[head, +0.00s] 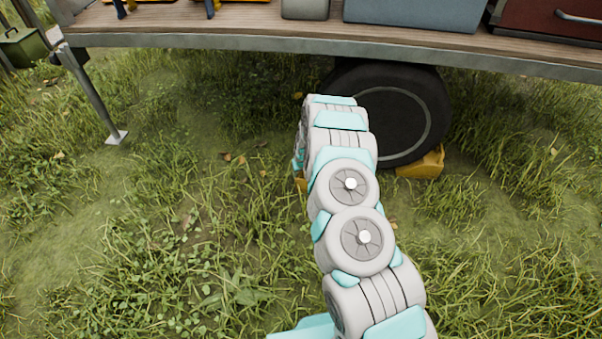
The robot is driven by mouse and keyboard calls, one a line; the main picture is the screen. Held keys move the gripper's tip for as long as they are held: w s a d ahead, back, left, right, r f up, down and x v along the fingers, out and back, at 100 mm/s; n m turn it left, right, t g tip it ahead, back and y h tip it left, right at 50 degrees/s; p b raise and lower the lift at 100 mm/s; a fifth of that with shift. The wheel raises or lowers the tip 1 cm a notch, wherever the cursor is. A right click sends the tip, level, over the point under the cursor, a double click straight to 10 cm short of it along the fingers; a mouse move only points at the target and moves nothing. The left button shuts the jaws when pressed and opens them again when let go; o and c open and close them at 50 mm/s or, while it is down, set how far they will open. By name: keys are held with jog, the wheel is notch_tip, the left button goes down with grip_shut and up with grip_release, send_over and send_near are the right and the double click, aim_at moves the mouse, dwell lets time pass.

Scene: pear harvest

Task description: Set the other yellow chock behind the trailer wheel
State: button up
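The trailer wheel (408,105) is a dark tyre under the trailer bed, partly hidden by my arm. One yellow chock (422,165) sits on the grass against the wheel's lower right side. A small patch of a second yellow chock (301,183) shows at the left edge of my arm, low and left of the wheel. Most of it is hidden, so I cannot tell whether it touches the wheel or is held. My arm reaches forward to the wheel's left side. My gripper is hidden behind the arm's own links.
The trailer bed (250,41) runs across the top, low over the wheel. It carries a blue-grey box (410,14) and a dark red case (548,20). A metal support leg (92,95) stands at left. The grass in front is open.

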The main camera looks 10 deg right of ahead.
jog(key=shift+o, duration=0.2)
jog(key=shift+r, duration=0.1)
jog(key=shift+s+r, duration=0.1)
jog(key=shift+r, duration=0.15)
jog(key=s+r+g+p, duration=0.1)
jog(key=s+r, duration=0.7)
jog(key=r, duration=0.3)
jog(key=s+a+r+g, duration=0.1)
jog(key=s+r, duration=0.6)
jog(key=r, duration=0.4)
jog(key=s+r+g+p, duration=0.1)
jog(key=s+r, duration=0.7)
jog(key=r, duration=0.3)
jog(key=s+r+g, duration=0.1)
jog(key=s+r, duration=0.2)
jog(key=s, duration=0.7)
jog(key=s+r+g, duration=0.1)
jog(key=s+r, duration=0.3)
jog(key=s, duration=0.7)
jog(key=s+d+r+m+g, duration=0.1)
jog(key=s+r, duration=0.2)
jog(key=s, duration=0.7)
jog(key=shift+s+r, duration=0.15)
jog(key=shift+s, duration=0.2)
